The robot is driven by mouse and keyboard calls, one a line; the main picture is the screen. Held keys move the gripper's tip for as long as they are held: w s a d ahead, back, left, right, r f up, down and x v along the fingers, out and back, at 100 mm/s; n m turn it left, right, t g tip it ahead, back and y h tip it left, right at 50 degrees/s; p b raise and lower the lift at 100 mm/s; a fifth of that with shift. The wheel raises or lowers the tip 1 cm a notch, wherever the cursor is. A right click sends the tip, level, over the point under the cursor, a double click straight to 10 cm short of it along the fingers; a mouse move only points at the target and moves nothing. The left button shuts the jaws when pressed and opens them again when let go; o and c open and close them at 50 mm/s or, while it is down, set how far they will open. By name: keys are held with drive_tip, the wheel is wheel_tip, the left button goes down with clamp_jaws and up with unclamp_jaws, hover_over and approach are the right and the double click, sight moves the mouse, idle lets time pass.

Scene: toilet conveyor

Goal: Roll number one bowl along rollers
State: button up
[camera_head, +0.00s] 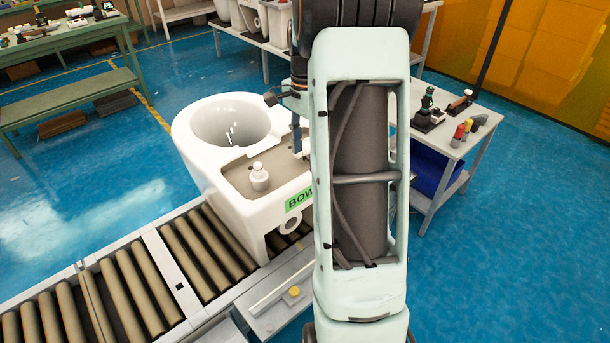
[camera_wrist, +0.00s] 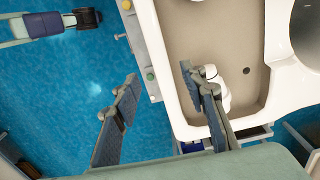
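A white toilet bowl (camera_head: 215,165) sits upright on the conveyor rollers, with a round basin at its far left and a flat grey-brown recess at its near end. A green label (camera_head: 299,199) reading "BOW" is partly hidden by my arm. A white fitting (camera_head: 259,178) stands in the recess. In the wrist view the bowl's rim (camera_wrist: 165,75) runs between the fingers of my open gripper (camera_wrist: 160,74). One finger is over the recess near the white fitting, the other over the outside. Contact cannot be told. In the head view my arm hides most of the gripper.
The roller conveyor (camera_head: 130,290) runs to the lower left, its visible rollers empty. A yellow button (camera_head: 294,292) is on its near side rail. A small table (camera_head: 480,118) with tools stands at the right, a green bench (camera_head: 70,45) at the far left. Blue floor is open between.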

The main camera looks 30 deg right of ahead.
wheel_tip(320, 180, down, 9)
drive_tip(key=shift+f, duration=0.2)
drive_tip(key=shift+c, duration=0.2)
clamp_jaws()
